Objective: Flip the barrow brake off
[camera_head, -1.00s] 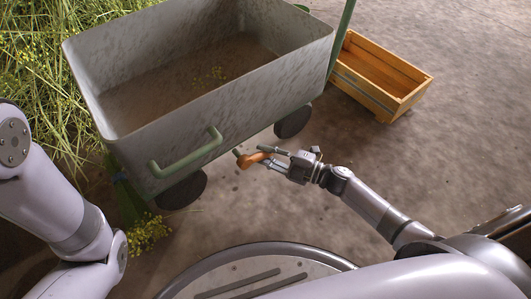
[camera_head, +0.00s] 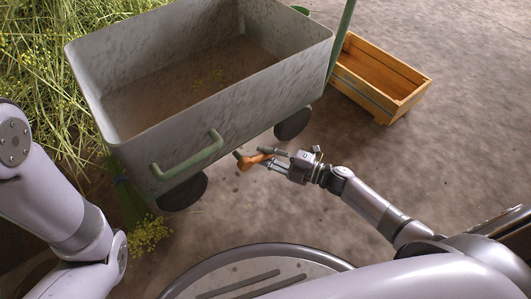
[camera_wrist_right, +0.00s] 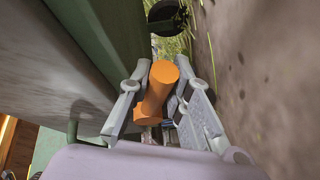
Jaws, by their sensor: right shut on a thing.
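The grey metal barrow (camera_head: 250,105) stands at the upper left of the head view, with a green push handle (camera_head: 188,158) on its near side. The orange brake lever (camera_head: 253,161) sticks out low beside the barrow, right of that handle. My right gripper (camera_head: 266,159) is shut on the lever's orange grip. In the right wrist view the orange grip (camera_wrist_right: 158,88) lies between the two fingers of my right gripper (camera_wrist_right: 160,102). The lever's far end is hidden there. My left arm shows at the left of the head view, but its gripper does not.
A wooden crate (camera_head: 377,97) stands on the ground right of the barrow. Dark wheels (camera_head: 184,192) show under the barrow. Tall grass (camera_head: 45,75) and a tied bundle of yellow-flowered herbs (camera_head: 148,233) lie to the left. The ground at the right is clear.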

